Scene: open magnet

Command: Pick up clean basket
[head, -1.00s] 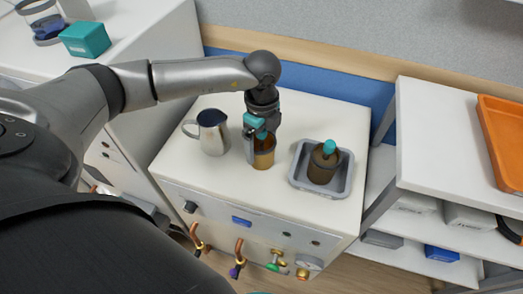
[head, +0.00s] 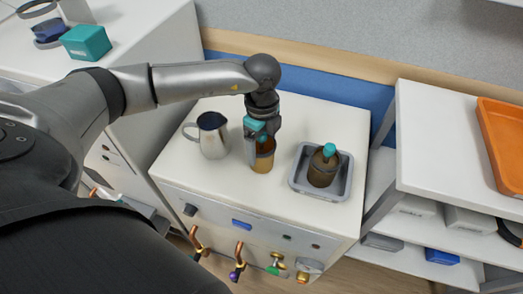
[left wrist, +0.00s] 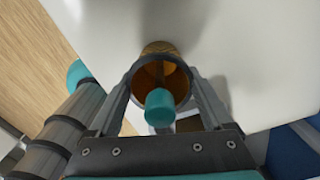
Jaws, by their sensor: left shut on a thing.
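A golden-brown basket (head: 263,161), an open cylinder with a teal knob, is upright at the middle of the white counter top (head: 235,190). My left gripper (head: 263,141) points down at it from above and is shut on it. In the left wrist view, the fingers lie on either side of the basket's round dark rim (left wrist: 161,88), with the teal knob (left wrist: 160,105) inside it. I cannot tell whether its base touches the counter. A second, darker brown basket (head: 322,171) with a teal knob stands in a grey tray (head: 343,187) to the right. My right gripper is not in view.
A metal jug (head: 213,138) stands left of the held basket. The front panel carries knobs and copper-coloured taps (head: 238,258). A white shelf unit (head: 440,135) with an orange tray (head: 503,150) stands at the right. A teal box (head: 86,42) is at upper left.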

